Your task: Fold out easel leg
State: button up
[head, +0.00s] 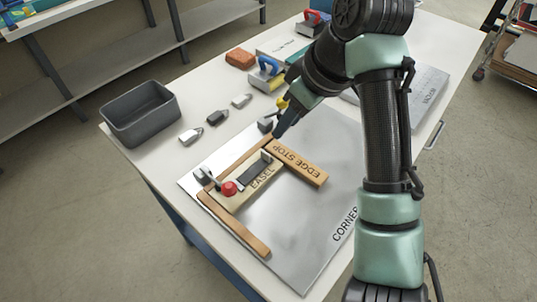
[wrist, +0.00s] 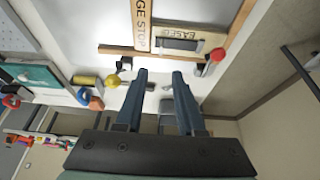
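The easel (head: 262,183) is a pale wooden block lettered EASEL, lying on the metal plate (head: 310,225) against wooden strips. A dark flat leg (head: 254,173) lies along its top, and a red knob (head: 229,188) is at its left end. It shows upside down in the wrist view, with the label (wrist: 185,33), dark leg (wrist: 177,44) and red knob (wrist: 217,55). My gripper (wrist: 159,72) is open and empty, its two fingers apart. In the head view my gripper (head: 277,132) is above the plate's back edge, behind the easel and apart from it.
The wooden edge stop (head: 300,165) sits right of the easel. A grey bin (head: 141,112) stands at the table's left. The plate's front right is clear.

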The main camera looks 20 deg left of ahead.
aim_at(266, 153)
jog(key=b+x, duration=0.1)
jog(key=x, duration=1.2)
jog(key=shift+s+b, duration=0.1)
jog(key=shift+b, duration=0.3)
grip_shut()
dwell(0.7)
